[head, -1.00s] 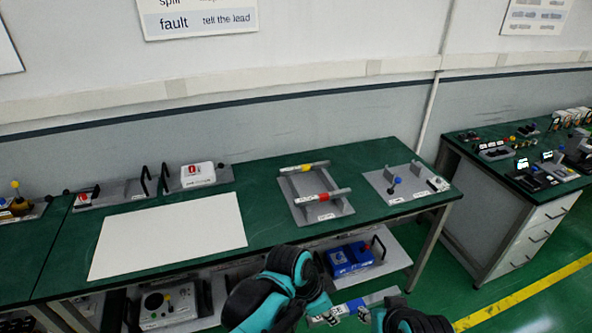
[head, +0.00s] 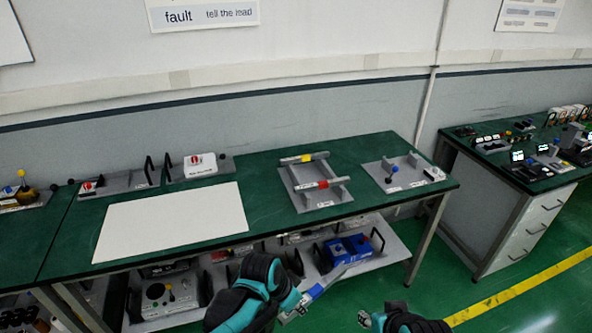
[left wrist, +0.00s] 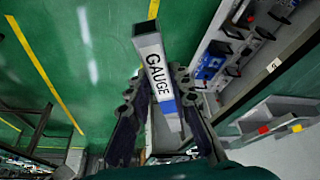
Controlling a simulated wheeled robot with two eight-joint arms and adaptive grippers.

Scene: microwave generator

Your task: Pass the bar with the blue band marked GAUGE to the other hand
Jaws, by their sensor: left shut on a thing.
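The bar with the blue band (head: 316,291) is a light grey square bar. Its GAUGE label and blue band show in the left wrist view (left wrist: 154,62). My left gripper (head: 297,303) is shut on it, with a finger on each side of the bar in the left wrist view (left wrist: 162,108). The bar is held in the air in front of the bench, its free end pointing up and to the right in the head view. My right gripper (head: 380,314) is open and empty, to the right of the bar and apart from it.
The green bench (head: 262,212) carries a rack (head: 306,199) with yellow-banded and red-banded bars, a white sheet (head: 172,222) and a grey plate with a blue-knobbed lever (head: 381,180). A lower shelf holds a blue box (head: 347,249). Open floor lies at the right.

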